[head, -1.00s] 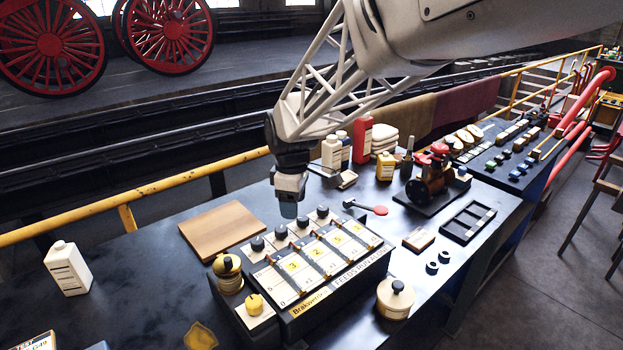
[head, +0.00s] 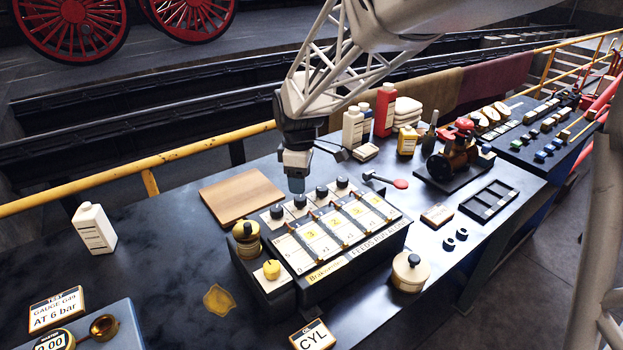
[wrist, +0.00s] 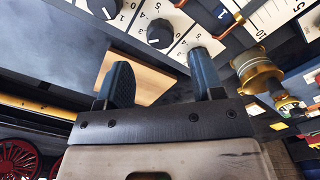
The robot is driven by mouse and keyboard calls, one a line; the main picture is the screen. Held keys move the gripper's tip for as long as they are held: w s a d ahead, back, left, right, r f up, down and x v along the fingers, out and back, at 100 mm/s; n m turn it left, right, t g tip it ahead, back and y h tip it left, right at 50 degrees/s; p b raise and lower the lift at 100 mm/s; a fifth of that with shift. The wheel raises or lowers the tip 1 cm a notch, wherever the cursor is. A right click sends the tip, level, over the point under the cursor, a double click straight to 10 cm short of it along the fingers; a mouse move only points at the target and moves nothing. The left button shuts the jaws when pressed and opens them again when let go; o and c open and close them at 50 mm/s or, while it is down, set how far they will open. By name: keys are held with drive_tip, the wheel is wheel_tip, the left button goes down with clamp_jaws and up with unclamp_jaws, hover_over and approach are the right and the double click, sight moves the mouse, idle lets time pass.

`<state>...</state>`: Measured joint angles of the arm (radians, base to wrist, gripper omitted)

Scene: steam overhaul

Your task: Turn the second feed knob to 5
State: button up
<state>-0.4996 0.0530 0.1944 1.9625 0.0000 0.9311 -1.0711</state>
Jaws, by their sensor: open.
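The feeds panel (head: 318,275) is a dark box with pale scale strips and a row of dark round knobs along its back edge. The second knob (head: 300,201) from the left is just below my gripper (head: 296,188), with a small gap seemingly left between them. The first knob (head: 277,212) is to its left and the third knob (head: 322,191) to its right. In the wrist view my gripper (wrist: 161,62) is open and empty. A black knob with a white pointer line (wrist: 160,34) lies beyond and between its fingers. The right finger hides part of the panel.
A wooden board (head: 240,198) lies behind the panel. A lidded cream pot (head: 410,272) stands in front. Bottles (head: 353,128) stand behind at the right.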

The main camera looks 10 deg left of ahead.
sight(300, 198)
drive_tip(key=shift+f, duration=3.1)
drive_tip(key=c, duration=0.9)
